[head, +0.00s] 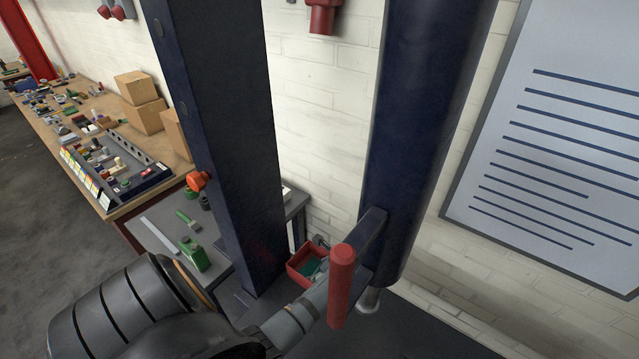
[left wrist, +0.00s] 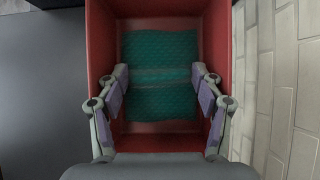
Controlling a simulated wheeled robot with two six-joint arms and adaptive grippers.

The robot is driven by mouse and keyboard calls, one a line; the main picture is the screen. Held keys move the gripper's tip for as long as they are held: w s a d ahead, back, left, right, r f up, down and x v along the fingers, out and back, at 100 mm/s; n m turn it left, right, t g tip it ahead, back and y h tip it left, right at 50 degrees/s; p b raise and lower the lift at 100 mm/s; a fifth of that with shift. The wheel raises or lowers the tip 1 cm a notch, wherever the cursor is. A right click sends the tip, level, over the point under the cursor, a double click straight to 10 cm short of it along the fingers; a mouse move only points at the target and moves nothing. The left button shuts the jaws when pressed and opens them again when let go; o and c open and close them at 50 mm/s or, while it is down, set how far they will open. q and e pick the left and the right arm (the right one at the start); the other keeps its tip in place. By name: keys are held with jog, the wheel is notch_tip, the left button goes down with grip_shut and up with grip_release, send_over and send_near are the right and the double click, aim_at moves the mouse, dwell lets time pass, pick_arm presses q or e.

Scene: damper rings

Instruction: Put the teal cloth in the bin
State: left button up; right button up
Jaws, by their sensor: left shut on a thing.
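The teal cloth (left wrist: 160,103) lies within the walls of the red bin (left wrist: 160,141) in the left wrist view. My left gripper (left wrist: 160,78) is shut on the cloth's middle, with one finger at each side. The fingers reach inside the bin's outline; whether the cloth touches the floor of the bin is hard to tell. In the head view the red bin (head: 296,272) shows behind my left gripper (head: 308,303), with a bit of teal cloth (head: 312,267) inside it. My right gripper is not in view.
A red-handled lever (head: 341,285) stands in front of my left gripper, joined to a thick dark blue cylinder (head: 415,140). A dark blue post (head: 225,130) rises to the left. A brick wall is close behind.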

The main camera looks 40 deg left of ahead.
pick_arm(q)
jog(key=o, duration=1.2)
jog(key=shift+f, duration=0.1)
notch_tip(320, 180, up, 10)
jog(key=shift+c, duration=0.5)
grip_shut()
dwell(0.6)
